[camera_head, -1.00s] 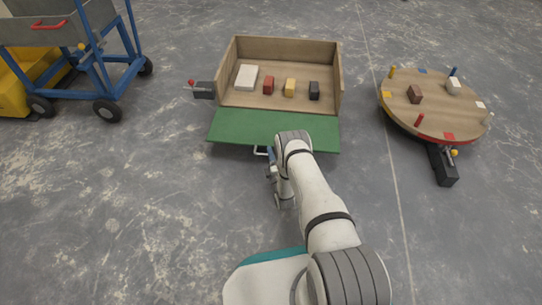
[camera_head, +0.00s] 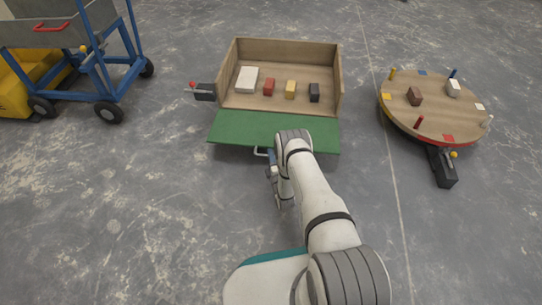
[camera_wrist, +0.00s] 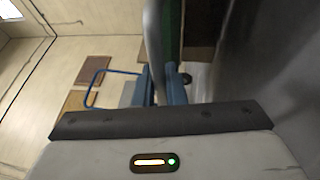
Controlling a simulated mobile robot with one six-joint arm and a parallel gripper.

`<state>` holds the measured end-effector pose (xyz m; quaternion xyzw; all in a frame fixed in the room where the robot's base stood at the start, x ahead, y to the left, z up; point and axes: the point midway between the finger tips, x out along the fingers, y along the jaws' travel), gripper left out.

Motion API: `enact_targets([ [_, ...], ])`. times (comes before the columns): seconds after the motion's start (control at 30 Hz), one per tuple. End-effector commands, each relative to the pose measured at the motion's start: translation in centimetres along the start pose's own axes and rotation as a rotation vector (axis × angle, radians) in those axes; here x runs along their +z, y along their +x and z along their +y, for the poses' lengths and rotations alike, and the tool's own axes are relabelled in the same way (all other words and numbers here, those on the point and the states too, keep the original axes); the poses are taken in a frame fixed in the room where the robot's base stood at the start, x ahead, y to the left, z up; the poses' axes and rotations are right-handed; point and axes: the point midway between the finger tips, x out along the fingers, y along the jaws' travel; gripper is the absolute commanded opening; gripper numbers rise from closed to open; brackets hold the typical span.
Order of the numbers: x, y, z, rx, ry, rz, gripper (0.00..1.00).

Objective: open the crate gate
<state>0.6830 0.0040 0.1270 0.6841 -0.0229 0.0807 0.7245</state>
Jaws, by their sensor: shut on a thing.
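The wooden crate (camera_head: 287,49) stands on the floor at the upper middle of the head view. Its green gate (camera_head: 245,129) is swung down to the front, lying nearly flat and low. The crate's front is open. A pale metal handle (camera_head: 260,151) sits at the gate's outer edge. My gripper (camera_head: 270,164) is at this handle and shut on it; my arm partly covers the spot. In the wrist view my gripper's blue fingers (camera_wrist: 161,86) close around the grey handle bar (camera_wrist: 153,40). A green strip of the gate shows beside it.
Inside the crate stand a white block (camera_head: 247,79), a red, a yellow and a black one. A black box with a red-tipped lever (camera_head: 203,91) is left of the crate. A round wooden turntable (camera_head: 432,115) is at right, a blue trolley (camera_head: 95,85) at left.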

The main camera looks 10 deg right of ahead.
Motion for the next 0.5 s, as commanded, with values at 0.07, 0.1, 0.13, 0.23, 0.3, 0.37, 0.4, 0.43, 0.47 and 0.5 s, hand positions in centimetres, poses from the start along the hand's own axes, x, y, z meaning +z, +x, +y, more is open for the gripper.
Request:
enact_targets([
  [0.07,0.2,0.3,1.9,-0.025,0.012,-0.001,0.00],
  [0.1,0.2,0.4,2.3,-0.042,0.018,-0.001,0.00],
  [0.13,0.3,0.5,2.7,-0.053,0.022,-0.001,0.00],
  [0.23,0.4,0.8,3.5,-0.087,0.038,-0.002,0.00],
  [0.3,0.5,0.8,3.8,-0.107,0.046,-0.002,0.00],
  [0.37,0.5,0.9,3.9,-0.118,0.050,-0.002,0.00],
  [0.4,0.5,0.9,4.0,-0.122,0.052,-0.002,0.00],
  [0.43,0.5,0.9,3.9,-0.124,0.052,-0.002,0.00],
  [0.47,0.5,0.9,3.9,-0.125,0.053,-0.002,0.00],
  [0.5,0.5,0.9,3.8,-0.125,0.053,-0.003,0.00],
])
